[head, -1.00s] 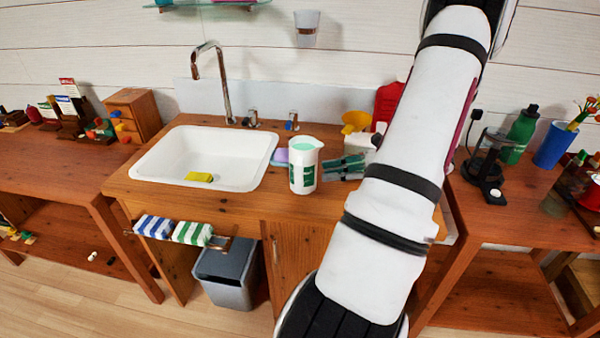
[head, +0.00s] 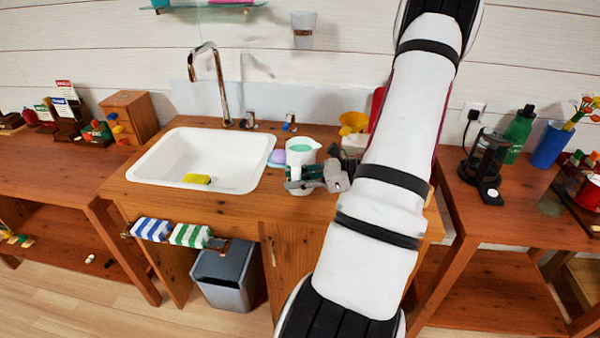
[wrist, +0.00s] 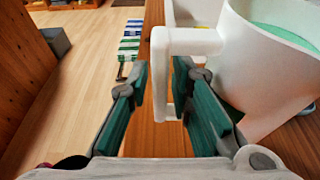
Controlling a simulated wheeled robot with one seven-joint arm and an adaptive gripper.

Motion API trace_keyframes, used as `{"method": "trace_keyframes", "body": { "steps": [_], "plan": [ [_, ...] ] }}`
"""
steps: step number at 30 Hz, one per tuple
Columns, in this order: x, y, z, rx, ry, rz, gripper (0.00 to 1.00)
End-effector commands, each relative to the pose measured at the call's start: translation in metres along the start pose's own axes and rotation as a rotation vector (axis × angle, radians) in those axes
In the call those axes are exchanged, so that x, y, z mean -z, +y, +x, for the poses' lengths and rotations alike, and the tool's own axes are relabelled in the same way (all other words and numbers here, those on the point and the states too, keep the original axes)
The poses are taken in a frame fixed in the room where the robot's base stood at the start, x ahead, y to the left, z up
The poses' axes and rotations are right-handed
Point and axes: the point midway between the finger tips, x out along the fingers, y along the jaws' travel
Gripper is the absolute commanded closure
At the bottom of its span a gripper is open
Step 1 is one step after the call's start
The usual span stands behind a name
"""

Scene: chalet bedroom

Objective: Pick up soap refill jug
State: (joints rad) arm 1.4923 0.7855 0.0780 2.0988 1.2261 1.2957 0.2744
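The soap refill jug (head: 301,151) is a white pitcher with green liquid at its top. It stands upright on the wooden counter, just right of the sink. In the wrist view the jug (wrist: 270,80) fills the right side, and its white handle (wrist: 163,75) lies between my fingertips. My gripper (wrist: 160,95) is open, with one green-padded finger on each side of the handle and a gap on the left side. In the head view my gripper (head: 318,178) is in front of the jug and hides its lower part.
The white sink (head: 165,165) with a yellow sponge (head: 197,179) is to the left. A purple soap (head: 278,156) lies beside the jug. Striped towels (head: 172,232) hang at the counter's front. A yellow scoop (head: 353,122) stands behind my arm. A grey bin (head: 226,272) is below.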

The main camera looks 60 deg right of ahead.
Motion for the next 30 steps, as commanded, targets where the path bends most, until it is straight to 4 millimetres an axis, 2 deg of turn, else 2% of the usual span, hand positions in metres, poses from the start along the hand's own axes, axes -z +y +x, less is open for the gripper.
{"method": "trace_keyframes", "body": {
  "steps": [2,4,5,20,26,30],
  "plan": [
    [0.000,0.000,0.000,0.000,0.000,0.000,0.82],
    [0.000,0.000,0.000,0.000,0.000,0.000,0.98],
    [0.000,0.000,0.000,0.000,0.000,0.000,1.00],
    [-0.002,0.000,-0.001,0.000,-0.001,-0.002,1.00],
    [-0.013,-0.001,-0.004,0.001,0.000,-0.004,1.00],
    [-0.027,-0.001,-0.009,0.001,0.000,-0.005,1.00]
  ]
}}
